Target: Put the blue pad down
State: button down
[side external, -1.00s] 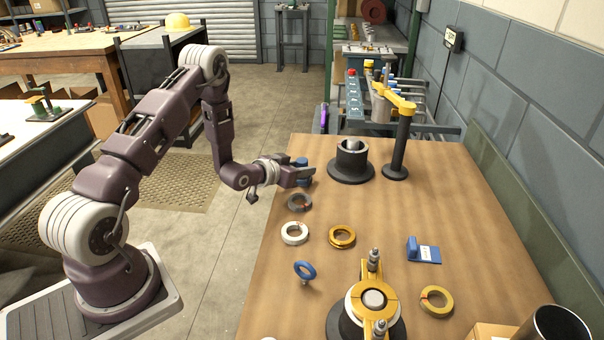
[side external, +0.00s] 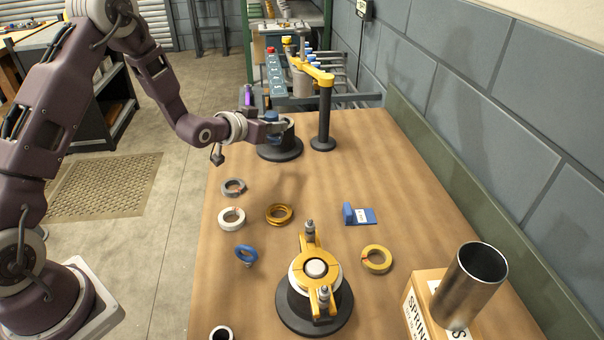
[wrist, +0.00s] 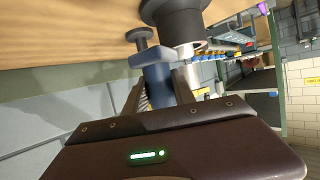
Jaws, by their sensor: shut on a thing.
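The blue pad (side external: 272,138) is held in my gripper (side external: 278,126), with blue showing above and below the fingers. In the wrist view the blue pad (wrist: 157,72) sits between the two fingers of my gripper (wrist: 158,90). My gripper is shut on it, at the far left of the table, in front of the black round pot (side external: 281,153) in the side view. The pad partly hides the pot's opening. I cannot tell whether it is over the pot or beside it. It appears raised above the table.
A black post with a yellow arm (side external: 325,115) stands right of the pot. A yellow clamped casing (side external: 315,268) stands in front.

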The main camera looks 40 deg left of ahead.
jog(key=w+d+m+h, duration=0.1)
jog(key=w+d, duration=0.2)
jog(key=d, duration=0.9)
notch_tip(320, 180, down, 10)
jog(key=shift+s+a+r, duration=0.1)
jog(key=shift+s+a, duration=0.05)
jog(key=c, duration=1)
grip_release()
jog(key=shift+c, duration=0.2)
